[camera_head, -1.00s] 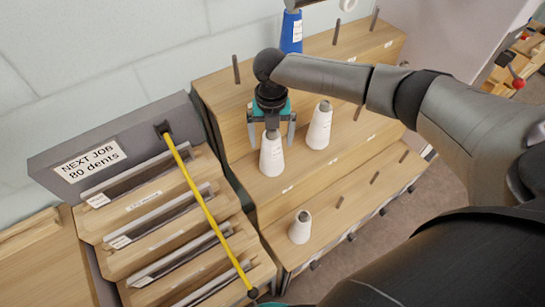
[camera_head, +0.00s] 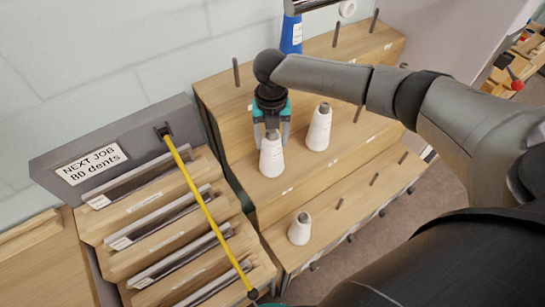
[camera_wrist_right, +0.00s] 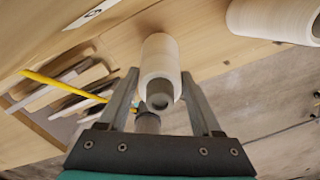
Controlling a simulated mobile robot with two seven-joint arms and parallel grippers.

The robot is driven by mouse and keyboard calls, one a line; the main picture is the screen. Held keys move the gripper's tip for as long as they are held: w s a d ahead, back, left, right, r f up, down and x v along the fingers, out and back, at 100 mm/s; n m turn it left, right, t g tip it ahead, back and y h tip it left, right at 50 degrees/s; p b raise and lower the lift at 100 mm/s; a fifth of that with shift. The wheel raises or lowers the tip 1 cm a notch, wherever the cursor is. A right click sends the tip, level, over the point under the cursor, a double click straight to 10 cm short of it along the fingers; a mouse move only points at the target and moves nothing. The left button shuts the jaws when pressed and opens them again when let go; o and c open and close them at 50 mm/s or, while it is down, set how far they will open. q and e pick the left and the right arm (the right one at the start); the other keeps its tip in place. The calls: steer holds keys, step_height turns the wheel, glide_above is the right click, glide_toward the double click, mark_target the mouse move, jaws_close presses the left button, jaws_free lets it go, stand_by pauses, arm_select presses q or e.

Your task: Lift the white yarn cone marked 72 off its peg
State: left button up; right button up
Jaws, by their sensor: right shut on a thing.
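A white yarn cone (camera_head: 271,158) with a grey tip stands upright on the middle wooden step of the rack. My right gripper (camera_head: 272,136) comes down from above and is shut on the upper part of this cone. The right wrist view shows the cone (camera_wrist_right: 160,58) between the two fingers (camera_wrist_right: 163,88). No number 72 is legible on any cone, and the peg under the held cone is hidden. A second white cone (camera_head: 319,130) stands just to the right on the same step.
Another white cone (camera_head: 300,229) stands on the lower step, and a blue cone (camera_head: 291,34) on the top step. Bare pegs (camera_head: 236,70) stick up from the rack. A slotted rack (camera_head: 160,215) with a yellow bar (camera_head: 200,200) is at the left.

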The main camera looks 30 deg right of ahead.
step_height(320, 180, up, 11)
steer(key=p, duration=0.6)
steer(key=shift+f, duration=0.2)
stand_by(0.4)
